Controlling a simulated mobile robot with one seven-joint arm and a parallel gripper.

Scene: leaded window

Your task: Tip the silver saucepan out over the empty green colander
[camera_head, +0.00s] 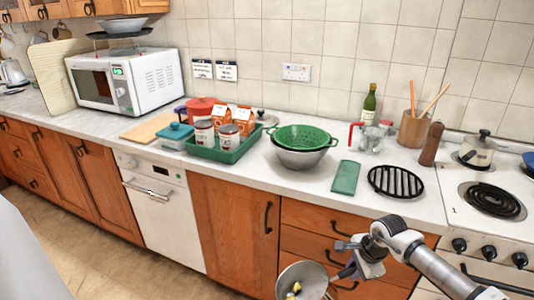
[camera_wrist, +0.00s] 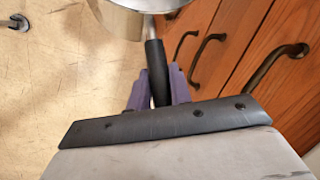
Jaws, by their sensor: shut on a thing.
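The silver saucepan (camera_head: 308,273) is at the bottom edge of the head view, in front of the drawers and below counter height. A few yellow and dark pieces show inside it; its lower part is cut off. My gripper (camera_head: 347,271) is shut on its black handle. In the wrist view, my gripper's purple fingers (camera_wrist: 158,92) close around the black handle (camera_wrist: 155,62), and the pan's silver wall (camera_wrist: 135,12) shows at the top. The green colander (camera_head: 301,134) sits in a silver bowl (camera_head: 300,159) on the counter, and looks empty. The saucepan is well apart from it.
Left of the colander is a green tray (camera_head: 222,155) with cans and cartons. Right of it are a green cloth (camera_head: 345,177), a black trivet (camera_head: 396,181) and a glass jug (camera_head: 371,138). Cabinet handles (camera_head: 268,217) stick out. The floor (camera_head: 125,270) at left is clear.

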